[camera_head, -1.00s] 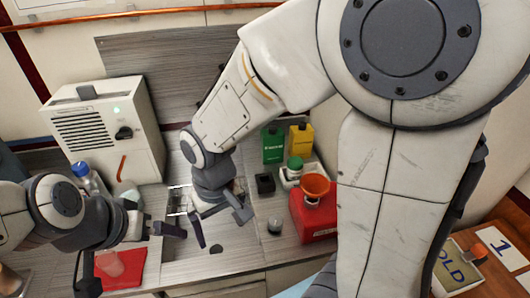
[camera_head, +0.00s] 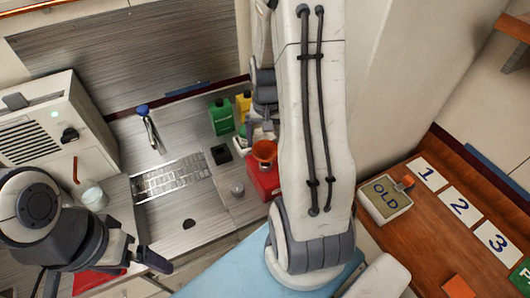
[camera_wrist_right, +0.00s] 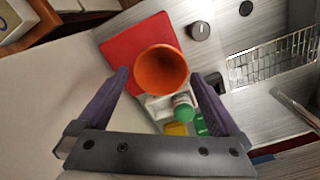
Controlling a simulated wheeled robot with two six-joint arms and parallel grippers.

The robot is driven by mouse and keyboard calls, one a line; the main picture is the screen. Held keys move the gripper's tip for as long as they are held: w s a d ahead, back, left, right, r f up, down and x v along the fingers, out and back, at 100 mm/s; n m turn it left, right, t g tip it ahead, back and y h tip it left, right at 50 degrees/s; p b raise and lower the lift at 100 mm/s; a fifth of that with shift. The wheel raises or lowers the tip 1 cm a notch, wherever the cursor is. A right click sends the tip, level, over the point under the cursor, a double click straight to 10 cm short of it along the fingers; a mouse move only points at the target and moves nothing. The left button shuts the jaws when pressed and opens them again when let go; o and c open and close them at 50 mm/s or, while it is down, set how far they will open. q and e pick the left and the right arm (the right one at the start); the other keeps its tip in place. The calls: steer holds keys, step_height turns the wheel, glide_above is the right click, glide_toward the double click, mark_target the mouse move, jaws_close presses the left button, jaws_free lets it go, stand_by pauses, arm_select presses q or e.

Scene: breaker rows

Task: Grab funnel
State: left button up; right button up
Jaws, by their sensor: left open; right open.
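The orange funnel (camera_head: 264,151) stands on the red box (camera_head: 263,180) near the counter's right end. In the right wrist view the funnel (camera_wrist_right: 161,71) opens toward the camera, with the red box (camera_wrist_right: 125,52) behind it. My right gripper (camera_wrist_right: 160,78) is open, and the funnel shows between its fingertips; no contact is visible. In the head view my right arm hides most of that gripper. My left gripper (camera_head: 104,272) is open and empty at the lower left, away from the funnel.
Green bottle (camera_head: 221,117), yellow bottle (camera_head: 243,106) and a white tray (camera_head: 241,147) stand close behind the funnel. A black block (camera_head: 221,154) and grey knob (camera_head: 237,188) are left of it. A sink (camera_head: 185,215) lies further left. A wooden table (camera_head: 440,235) is at right.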

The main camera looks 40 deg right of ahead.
mark_target(265, 151)
steer(key=f+p, duration=0.1)
steer(key=f, duration=0.1)
steer(key=f+p, duration=0.1)
steer(key=f, duration=0.2)
steer(key=shift+w, duration=0.2)
steer(key=shift+f, duration=0.3)
steer(key=c, duration=1.2)
steer(key=shift+o, duration=0.2)
steer(key=shift+r, duration=0.1)
